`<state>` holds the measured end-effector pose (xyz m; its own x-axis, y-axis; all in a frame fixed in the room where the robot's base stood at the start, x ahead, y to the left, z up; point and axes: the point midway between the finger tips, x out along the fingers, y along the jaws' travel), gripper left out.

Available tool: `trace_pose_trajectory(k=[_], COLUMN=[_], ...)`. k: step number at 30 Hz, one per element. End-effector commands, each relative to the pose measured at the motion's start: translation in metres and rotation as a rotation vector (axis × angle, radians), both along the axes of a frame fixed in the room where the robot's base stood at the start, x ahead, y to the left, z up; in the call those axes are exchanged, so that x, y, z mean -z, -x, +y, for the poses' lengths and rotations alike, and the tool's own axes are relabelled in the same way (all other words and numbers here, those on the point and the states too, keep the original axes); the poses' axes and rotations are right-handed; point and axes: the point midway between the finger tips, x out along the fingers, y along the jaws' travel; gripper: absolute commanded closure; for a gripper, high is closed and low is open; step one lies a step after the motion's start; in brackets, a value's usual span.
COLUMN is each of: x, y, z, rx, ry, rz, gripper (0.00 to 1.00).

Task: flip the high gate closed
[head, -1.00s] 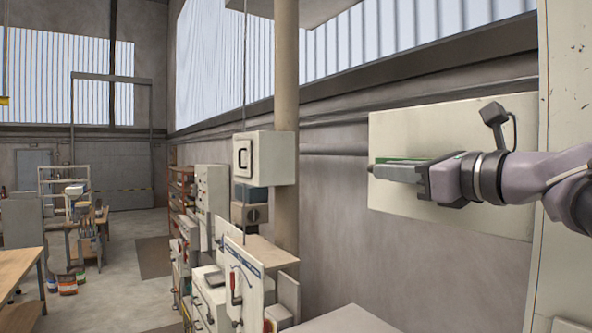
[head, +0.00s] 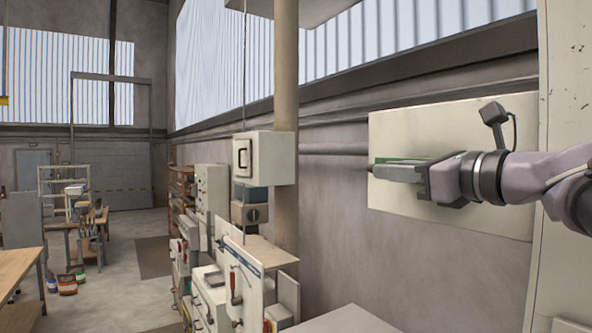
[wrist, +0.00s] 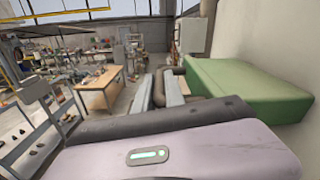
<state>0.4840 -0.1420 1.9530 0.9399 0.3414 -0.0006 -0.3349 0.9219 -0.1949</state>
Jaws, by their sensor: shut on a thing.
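My gripper (head: 397,172) is at the right of the head view, pointing left in front of a cream panel (head: 450,130) on the wall. Its fingers are shut on a dark grey handle, which is mostly hidden; a small dark end shows at the fingertips. A green part (head: 408,160), apparently the high gate, shows as a thin strip just behind the fingers. In the wrist view it is a broad green block (wrist: 250,88) right of my fingers (wrist: 157,92), against the cream wall. How the gate joins the handle is hidden.
A control box (head: 264,158) hangs on a post (head: 286,100) left of the gripper. Below it stand several cabinets and a white board with a red-handled tool (head: 236,290).

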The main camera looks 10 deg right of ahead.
Motion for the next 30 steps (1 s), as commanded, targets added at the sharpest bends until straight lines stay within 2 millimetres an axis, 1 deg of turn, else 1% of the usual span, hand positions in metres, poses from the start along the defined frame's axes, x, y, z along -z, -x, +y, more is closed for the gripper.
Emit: trace_pose_trajectory(k=[11, 14, 19, 21, 27, 28, 30], x=[0.000, -0.002, -0.003, -0.001, 0.000, 0.000, 0.000], y=[-0.001, -0.005, -0.014, -0.015, -0.014, -0.014, -0.014], z=[-0.003, -0.013, -0.037, -0.040, -0.040, -0.040, -0.040], rx=[0.000, 0.000, 0.001, 0.001, 0.000, 0.000, 0.000], ry=[0.000, -0.001, -0.001, 0.000, 0.000, 0.000, 0.000], rz=[0.001, 0.003, 0.001, 0.000, 0.000, 0.000, 0.000], gripper=[1.00, 1.00, 1.00, 1.00, 1.00, 0.82, 0.68])
